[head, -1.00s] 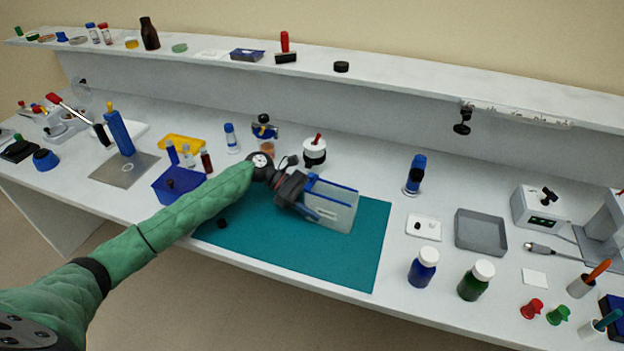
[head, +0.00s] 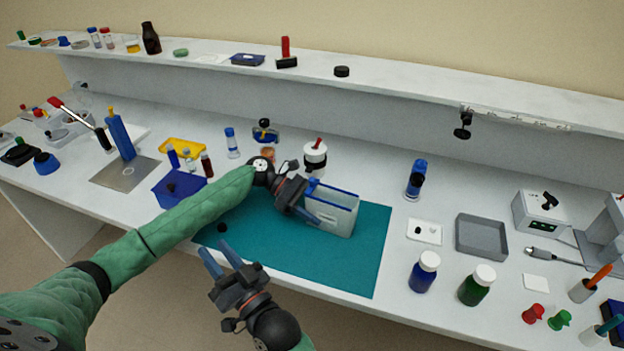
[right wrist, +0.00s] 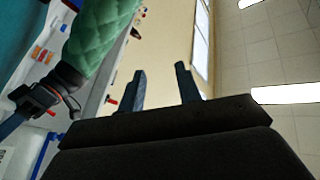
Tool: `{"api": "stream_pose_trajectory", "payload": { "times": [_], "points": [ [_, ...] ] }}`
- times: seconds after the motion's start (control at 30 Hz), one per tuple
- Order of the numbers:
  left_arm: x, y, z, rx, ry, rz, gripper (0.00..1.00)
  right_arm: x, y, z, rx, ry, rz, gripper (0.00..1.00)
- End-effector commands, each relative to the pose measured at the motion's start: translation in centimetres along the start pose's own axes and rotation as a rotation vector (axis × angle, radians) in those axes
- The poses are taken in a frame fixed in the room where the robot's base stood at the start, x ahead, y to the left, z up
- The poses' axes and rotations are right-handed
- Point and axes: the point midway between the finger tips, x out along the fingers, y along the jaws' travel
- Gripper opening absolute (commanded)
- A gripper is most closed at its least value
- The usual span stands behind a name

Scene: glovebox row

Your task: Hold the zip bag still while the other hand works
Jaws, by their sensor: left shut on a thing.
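The zip bag (head: 334,214) is pale and translucent with blue top edges and stands on the teal mat (head: 350,262). My left gripper (head: 311,203) is shut on the bag's left side. My right gripper (head: 214,249) is open and empty, in front of the mat's front left part and apart from the bag. Its two fingers also show spread in the right wrist view (right wrist: 160,72). There, part of the bag appears at the lower left, with my left arm above it. The bag's contents cannot be made out.
A small black piece (head: 222,228) lies on the mat's left part. A blue tray (head: 180,189) is just left of the mat. A white pot with a black band (head: 315,158) stands behind the bag. Blue (head: 423,272) and green (head: 477,285) bottles stand right of the mat.

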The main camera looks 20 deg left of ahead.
Motion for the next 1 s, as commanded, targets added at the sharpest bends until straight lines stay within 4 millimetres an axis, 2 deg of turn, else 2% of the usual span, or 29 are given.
{"api": "stream_pose_trajectory", "payload": {
  "times": [0.03, 0.23, 0.37, 0.57, 0.73, 0.9, 1.0],
  "points": [
    [0.0, 0.0, 0.0, 0.0, 0.0, 0.0, 0.28, 0.6, -0.8, -1.6, -0.027, 0.034, -0.021, 0.34],
    [0.0, 0.0, 0.0, 0.0, 0.0, 0.0, 0.28, 1.6, -2.8, -6.1, -0.131, 0.126, -0.069, 0.34],
    [0.0, 0.0, 0.0, 0.0, 0.0, 0.0, 0.28, 1.6, -1.8, -8.2, -0.222, 0.134, -0.056, 0.34],
    [0.0, 0.0, 0.0, 0.0, 0.0, 0.0, 0.28, 0.5, 3.4, -9.0, -0.328, 0.05, 0.042, 0.34],
    [0.0, 0.0, 0.0, 0.0, 0.0, 0.0, 0.28, -1.3, 9.4, -9.8, -0.409, -0.046, 0.172, 0.34],
    [0.0, 0.0, 0.0, 0.0, 0.0, 0.0, 0.28, -4.3, 16.3, -11.5, -0.488, -0.139, 0.346, 0.34],
    [0.0, 0.0, 0.0, 0.0, 0.0, 0.0, 0.28, -5.8, 19.1, -12.4, -0.515, -0.171, 0.423, 0.34]
  ]
}}
